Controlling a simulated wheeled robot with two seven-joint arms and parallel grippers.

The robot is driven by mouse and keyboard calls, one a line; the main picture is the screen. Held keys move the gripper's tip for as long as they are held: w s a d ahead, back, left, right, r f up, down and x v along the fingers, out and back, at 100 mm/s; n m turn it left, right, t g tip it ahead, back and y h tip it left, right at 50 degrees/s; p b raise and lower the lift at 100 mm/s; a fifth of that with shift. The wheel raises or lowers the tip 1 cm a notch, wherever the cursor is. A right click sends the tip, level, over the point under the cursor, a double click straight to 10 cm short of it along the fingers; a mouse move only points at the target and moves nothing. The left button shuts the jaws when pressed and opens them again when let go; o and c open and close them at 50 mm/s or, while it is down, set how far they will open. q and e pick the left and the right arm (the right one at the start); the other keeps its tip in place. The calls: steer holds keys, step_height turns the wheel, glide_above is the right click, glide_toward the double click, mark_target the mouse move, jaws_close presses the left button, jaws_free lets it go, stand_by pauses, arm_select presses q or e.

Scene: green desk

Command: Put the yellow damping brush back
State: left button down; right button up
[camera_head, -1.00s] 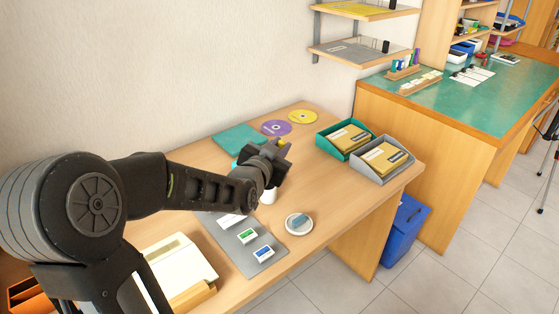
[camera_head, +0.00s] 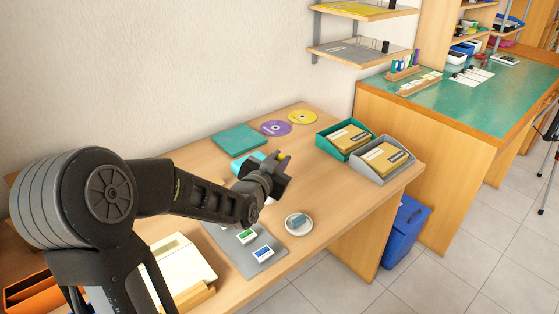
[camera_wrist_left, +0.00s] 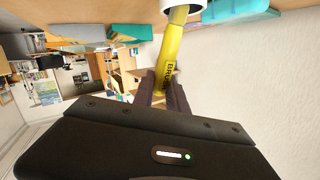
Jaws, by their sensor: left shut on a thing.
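The yellow brush (camera_wrist_left: 169,58), with dark lettering on its handle, is held in my left gripper (camera_wrist_left: 162,88). In the wrist view, its far end overlaps a white cup (camera_wrist_left: 196,5) at the top edge; I cannot tell whether it is inside. In the head view, my left gripper (camera_head: 276,177) is over the desk's middle, with a bit of the yellow brush (camera_head: 282,156) showing at its top. The gripper hides most of the white cup there. My right gripper is not in view.
A small dish (camera_head: 298,223) stands to the right of a grey mat (camera_head: 232,252) with small boxes. Behind are a teal book (camera_head: 240,140), a purple disc (camera_head: 275,128) and a yellow disc (camera_head: 302,117). A green tray (camera_head: 328,143) and a grey tray (camera_head: 372,171) stand right.

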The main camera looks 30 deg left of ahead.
arm_select(q)
steer(key=shift+f, duration=0.25)
steer(key=c, duration=1.3)
jaws_free()
steer(key=shift+c, duration=0.2)
steer(key=shift+r, duration=0.1)
steer(key=shift+r+p, duration=0.5)
steer(key=shift+p, duration=0.05)
steer(key=shift+s, duration=0.3)
steer(key=b+v, duration=0.8)
steer(key=v, duration=0.3)
steer(key=shift+s+d+b, duration=0.15)
steer(key=shift+d+b, duration=0.05)
steer(key=shift+b, duration=0.2)
